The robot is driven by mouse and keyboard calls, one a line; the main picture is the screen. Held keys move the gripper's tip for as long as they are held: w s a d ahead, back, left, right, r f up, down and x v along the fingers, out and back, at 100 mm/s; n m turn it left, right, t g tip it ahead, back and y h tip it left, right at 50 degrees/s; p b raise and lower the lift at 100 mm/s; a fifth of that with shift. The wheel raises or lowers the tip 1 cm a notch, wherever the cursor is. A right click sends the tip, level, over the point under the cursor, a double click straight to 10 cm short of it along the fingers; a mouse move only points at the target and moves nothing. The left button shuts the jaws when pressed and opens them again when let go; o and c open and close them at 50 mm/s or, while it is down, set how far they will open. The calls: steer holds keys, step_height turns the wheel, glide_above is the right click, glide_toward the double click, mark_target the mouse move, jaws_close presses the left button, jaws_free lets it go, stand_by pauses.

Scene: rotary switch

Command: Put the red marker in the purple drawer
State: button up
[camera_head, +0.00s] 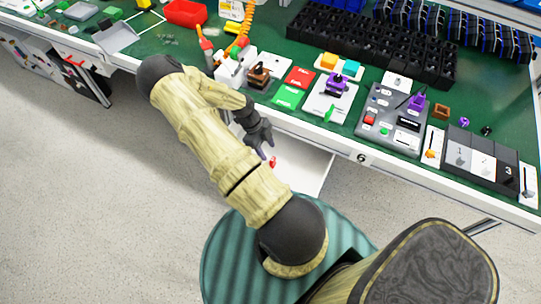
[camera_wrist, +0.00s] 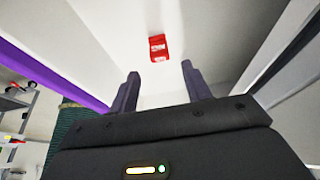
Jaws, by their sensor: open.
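The red marker (camera_wrist: 158,48) shows as a short red piece with pale marks, lying on the white floor of the open drawer (camera_wrist: 115,25) in the wrist view. A purple band (camera_wrist: 55,75) runs along the drawer's left edge there. In the head view the red piece (camera_head: 272,161) lies by my fingertips, and the pulled-out drawer (camera_head: 310,172) shows white inside, partly hidden by my arm. My gripper (camera_wrist: 160,78) is open. Its fingers point toward the red piece, with nothing between them; the piece is apart from the tips. My gripper also shows in the head view (camera_head: 266,152).
The green workbench (camera_head: 155,45) runs above the drawer, with its white front edge close to my arm. A grey switch panel (camera_head: 392,120), black bins (camera_head: 370,45) and small coloured blocks stand on it. The floor (camera_head: 90,200) at left is clear.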

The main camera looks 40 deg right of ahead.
steer(key=v, duration=0.5)
steer(key=shift+w+r, duration=0.1)
steer(key=shift+r, duration=0.15)
steer(key=shift+a, duration=0.1)
steer(key=s+a+r+n+t+y, duration=0.1)
steer(key=s+a+r+n+t, duration=0.2)
steer(key=a+r+n, duration=0.7)
steer(key=s+a+r+n+t, duration=0.3)
steer(key=a+r+n, duration=0.7)
steer(key=r+n, duration=0.5)
steer(key=n, duration=0.6)
steer(key=shift+a+t+y, duration=0.25)
steer(key=shift+t+y, duration=0.15)
